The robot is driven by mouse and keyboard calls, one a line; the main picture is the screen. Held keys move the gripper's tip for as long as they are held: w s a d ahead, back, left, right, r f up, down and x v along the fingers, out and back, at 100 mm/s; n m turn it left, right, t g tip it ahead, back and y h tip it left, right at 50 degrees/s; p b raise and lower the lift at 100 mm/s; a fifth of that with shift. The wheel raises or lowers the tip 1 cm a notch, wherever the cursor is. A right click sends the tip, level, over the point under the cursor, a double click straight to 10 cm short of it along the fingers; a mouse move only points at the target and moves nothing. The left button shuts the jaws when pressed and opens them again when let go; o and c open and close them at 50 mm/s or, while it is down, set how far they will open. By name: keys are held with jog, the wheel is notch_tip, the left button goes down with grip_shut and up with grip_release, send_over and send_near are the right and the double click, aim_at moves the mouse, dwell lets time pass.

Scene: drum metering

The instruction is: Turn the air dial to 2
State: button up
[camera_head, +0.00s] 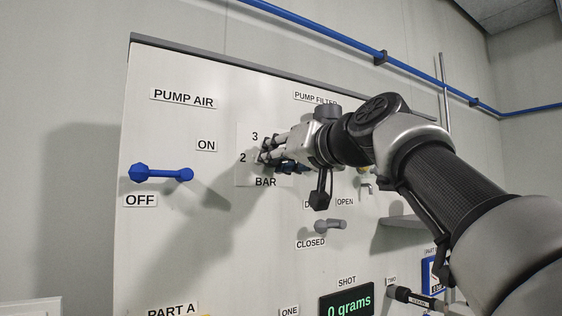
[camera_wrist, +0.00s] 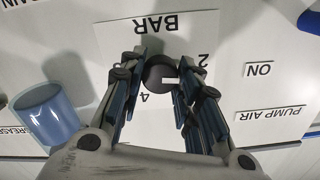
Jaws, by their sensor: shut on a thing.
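The air dial (camera_wrist: 159,86) is a dark round knob with a white pointer mark, on a pale plate (camera_wrist: 115,38) marked BAR. My gripper (camera_wrist: 160,73) has its two fingers on opposite sides of the knob and is shut on it. In the upside-down wrist view the white mark lies towards the right, on the side of the 2 (camera_wrist: 203,61); its exact reading is unclear. The 4 shows below the knob. In the head view my gripper (camera_head: 268,156) is at the plate and hides the dial; 2 and 3 show to its left.
A grey lever (camera_head: 330,226) is below right, near CLOSED. A blue translucent cup (camera_wrist: 48,115) shows at the left of the wrist view. A display (camera_head: 347,304) reads 0 grams.

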jog(key=shift+r+n, duration=0.1)
jog(key=shift+n, duration=0.5)
jog(key=shift+r+n, duration=0.1)
jog(key=shift+n, duration=0.2)
jog(key=o, duration=0.9)
jog(key=shift+o, duration=0.8)
jog(key=v, duration=1.2)
